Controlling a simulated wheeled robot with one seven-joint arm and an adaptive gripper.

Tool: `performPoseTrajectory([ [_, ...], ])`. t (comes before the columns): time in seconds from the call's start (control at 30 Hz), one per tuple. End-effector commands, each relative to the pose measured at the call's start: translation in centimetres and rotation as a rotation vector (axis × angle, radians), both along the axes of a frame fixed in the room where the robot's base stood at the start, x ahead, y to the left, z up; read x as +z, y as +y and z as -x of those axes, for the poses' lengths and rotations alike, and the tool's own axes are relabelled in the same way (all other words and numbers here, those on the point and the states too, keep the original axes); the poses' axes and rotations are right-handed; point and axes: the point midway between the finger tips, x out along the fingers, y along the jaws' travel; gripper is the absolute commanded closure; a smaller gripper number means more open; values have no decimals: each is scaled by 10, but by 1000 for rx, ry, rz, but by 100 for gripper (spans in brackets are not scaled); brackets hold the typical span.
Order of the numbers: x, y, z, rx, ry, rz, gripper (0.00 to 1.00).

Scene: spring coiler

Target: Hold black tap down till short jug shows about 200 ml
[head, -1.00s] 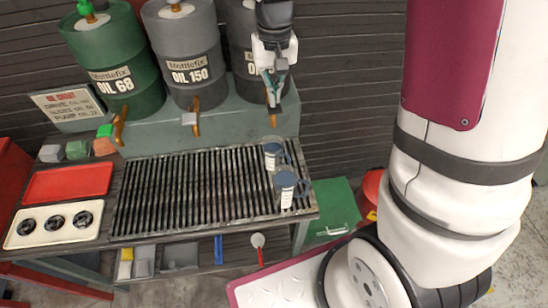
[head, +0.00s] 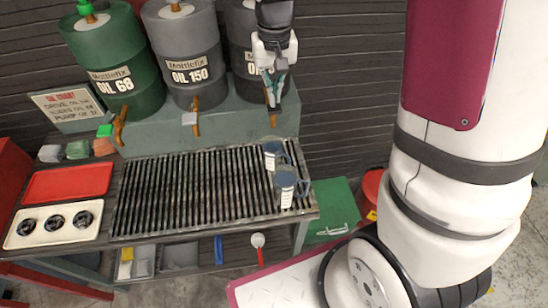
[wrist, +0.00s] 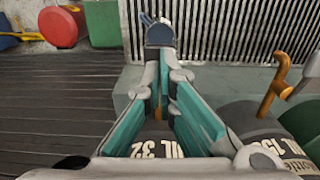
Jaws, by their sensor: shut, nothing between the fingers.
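My gripper (head: 273,101) is shut and empty, pointing down in front of the right-hand grey barrel (head: 243,66). It is at the height of that barrel's tap, whose brown spout (head: 273,120) shows just below the fingertips. The black handle is hidden, so I cannot tell whether the fingers touch it. In the wrist view the gripper (wrist: 162,85) is over the barrel marked 32 (wrist: 150,149). Two blue-grey jugs stand on the grating: one farther back (head: 271,150) below the tap, one nearer (head: 286,183). Their oil levels are too small to read.
The slatted grating (head: 195,190) is clear left of the jugs. A green-handled tap (head: 119,127) and a grey-handled tap (head: 195,122) stand left of my gripper. A red tray (head: 68,181) and a cream panel with dials (head: 54,224) lie at left. A green box (head: 333,207) is at right.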

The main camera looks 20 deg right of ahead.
Motion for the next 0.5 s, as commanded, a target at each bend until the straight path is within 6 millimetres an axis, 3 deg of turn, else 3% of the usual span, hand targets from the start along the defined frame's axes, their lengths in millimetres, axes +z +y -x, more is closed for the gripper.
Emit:
performPoseTrajectory([
  [0.5,-12,0,0,0,1,0,100],
])
